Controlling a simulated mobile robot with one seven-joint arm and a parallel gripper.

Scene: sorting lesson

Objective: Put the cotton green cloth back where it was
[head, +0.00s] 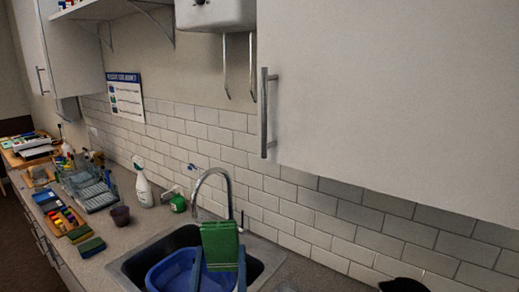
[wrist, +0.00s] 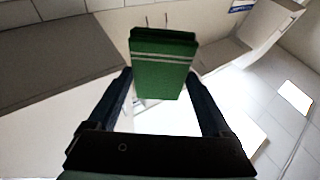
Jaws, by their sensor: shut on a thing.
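The green cloth (head: 220,243) is a folded upright block over the sink area in the head view. In the wrist view, the cloth (wrist: 160,68) shows two pale stripes across it and sits between the fingertips. My gripper (head: 220,262) is shut on the cloth, with a dark blue finger on each side of it. The gripper (wrist: 160,84) also shows in the wrist view. The cloth is held in front of the faucet (head: 212,173) and above the blue basin (head: 170,272).
The sink (head: 130,267) holds the basin. Left along the counter are a dark cup (head: 120,216), a spray bottle (head: 143,187), a dish rack (head: 90,190), a blue folded cloth (head: 45,197) and dark green-yellow sponges (head: 92,247). A wall cabinet (head: 390,100) overhangs at right.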

